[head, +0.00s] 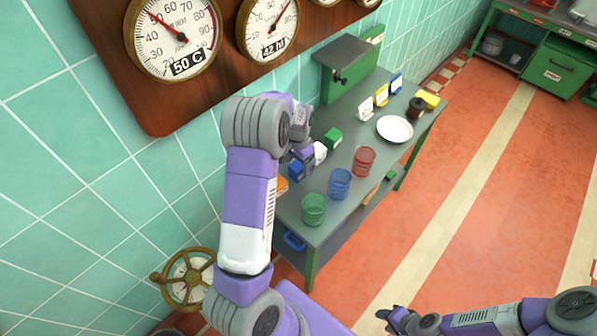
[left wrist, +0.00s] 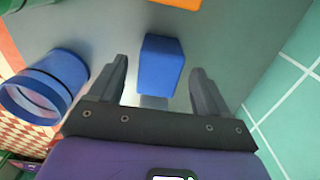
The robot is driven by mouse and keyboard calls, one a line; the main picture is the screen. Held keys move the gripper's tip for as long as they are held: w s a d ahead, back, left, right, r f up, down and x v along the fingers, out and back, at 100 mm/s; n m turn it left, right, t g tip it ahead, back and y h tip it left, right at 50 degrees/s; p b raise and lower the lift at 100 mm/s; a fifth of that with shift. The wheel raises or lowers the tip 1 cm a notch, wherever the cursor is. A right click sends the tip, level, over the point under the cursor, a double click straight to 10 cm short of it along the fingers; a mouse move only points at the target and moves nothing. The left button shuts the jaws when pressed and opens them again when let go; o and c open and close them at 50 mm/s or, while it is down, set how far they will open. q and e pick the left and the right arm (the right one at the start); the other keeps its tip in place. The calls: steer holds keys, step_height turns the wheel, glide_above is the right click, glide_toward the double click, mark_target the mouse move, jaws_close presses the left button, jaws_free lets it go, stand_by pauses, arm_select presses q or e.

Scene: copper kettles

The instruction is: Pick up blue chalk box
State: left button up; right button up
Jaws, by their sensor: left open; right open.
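The blue chalk box (left wrist: 160,65) stands on the grey table between the open fingers of my left gripper (left wrist: 160,92) in the left wrist view, with a visible gap on each side. In the head view the blue box (head: 296,170) is partly hidden by my left arm, which reaches over the table from the left. My left gripper (head: 305,155) is beside it there, its fingers mostly hidden. My right gripper (head: 388,315) is low at the bottom of the head view, away from the table, open and empty.
An orange box (head: 282,185) and a green box (head: 333,138) are near the blue one. Green (head: 313,210), blue (head: 340,184) and red (head: 364,160) cups line the table's front. A white plate (head: 394,129) lies farther back. A tiled wall borders the table.

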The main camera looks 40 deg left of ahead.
mark_target(298, 164)
arm_select(q)
step_height(298, 164, down, 3)
steer(key=shift+f+b, duration=0.1)
steer(key=shift+b, duration=0.25)
steer(key=shift+d, duration=0.1)
steer(key=shift+c, duration=0.2)
steer(key=c, duration=1.2)
